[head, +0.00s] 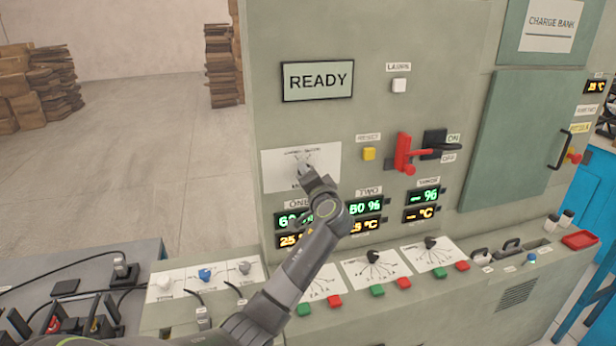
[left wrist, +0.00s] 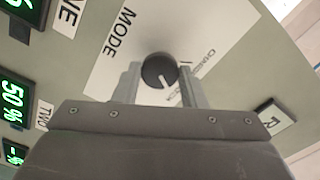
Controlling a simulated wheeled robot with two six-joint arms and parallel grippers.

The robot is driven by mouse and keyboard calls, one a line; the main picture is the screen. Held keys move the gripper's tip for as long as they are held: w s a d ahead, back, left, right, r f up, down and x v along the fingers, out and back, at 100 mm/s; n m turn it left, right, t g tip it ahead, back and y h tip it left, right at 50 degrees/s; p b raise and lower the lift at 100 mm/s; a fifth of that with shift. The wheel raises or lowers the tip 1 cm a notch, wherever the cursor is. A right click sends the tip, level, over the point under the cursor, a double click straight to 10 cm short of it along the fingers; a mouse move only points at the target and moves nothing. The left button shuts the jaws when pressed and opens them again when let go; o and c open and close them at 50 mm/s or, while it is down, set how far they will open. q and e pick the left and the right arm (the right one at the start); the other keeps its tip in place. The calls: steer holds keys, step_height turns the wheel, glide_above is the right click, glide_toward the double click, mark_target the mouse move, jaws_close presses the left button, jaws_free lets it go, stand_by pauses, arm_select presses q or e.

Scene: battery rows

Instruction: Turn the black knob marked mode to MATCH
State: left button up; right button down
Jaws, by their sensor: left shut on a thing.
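The black mode knob (left wrist: 160,71) shows in the left wrist view, on a white plate (left wrist: 110,72) lettered MODE. Its white pointer mark runs from the middle of the knob towards the lower right of that view. My left gripper (head: 304,168) is at the plate in the head view, and its two fingers sit on either side of the knob, shut on it. In the head view the gripper hides the knob and part of the plate's lettering. The position words around the knob are too small or covered to read. My right gripper is in neither view.
A display (head: 318,81) above the plate reads READY. A yellow button (head: 369,154) and a red lever (head: 404,153) are to the right of the plate. Lit readouts sit below it, partly behind my arm. Several smaller knobs and buttons line the sloping desk (head: 509,295).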

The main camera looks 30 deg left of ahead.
arm_select(q)
steer(key=o, duration=1)
steer(key=b+v, duration=0.5)
steer(key=v, duration=1.2)
steer(key=shift+d+b, duration=0.25)
steer(key=shift+b, duration=0.1)
